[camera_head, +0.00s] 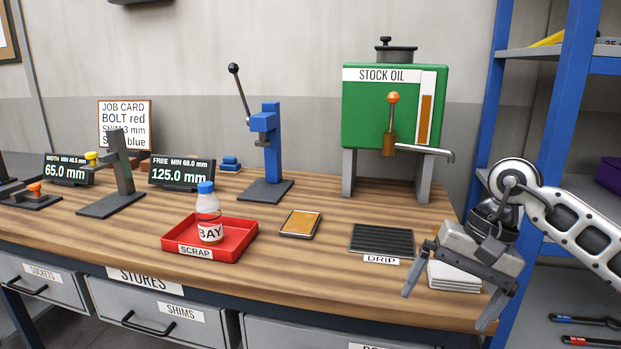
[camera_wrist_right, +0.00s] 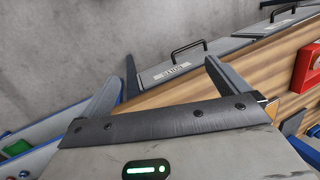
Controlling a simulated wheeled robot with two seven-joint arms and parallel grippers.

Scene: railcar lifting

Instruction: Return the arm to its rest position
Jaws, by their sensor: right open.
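My right gripper (camera_head: 444,296) is at the right end of the bench, in front of a stack of white cloths or pads. Its two fingers are spread wide with nothing between them. In the right wrist view the open fingers (camera_wrist_right: 160,88) point toward the bench front and floor, and the space between them is empty. My right arm comes in from the right edge of the head view. My left gripper does not show in either view.
The wooden bench (camera_head: 320,285) holds a red scrap tray (camera_head: 240,246) with a BAY bottle (camera_head: 209,215), a drip grate (camera_head: 381,239), white pads (camera_head: 455,277), a green oil tank (camera_head: 375,110) and a blue press (camera_head: 266,150). A blue shelf post (camera_head: 553,130) stands close behind my right arm.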

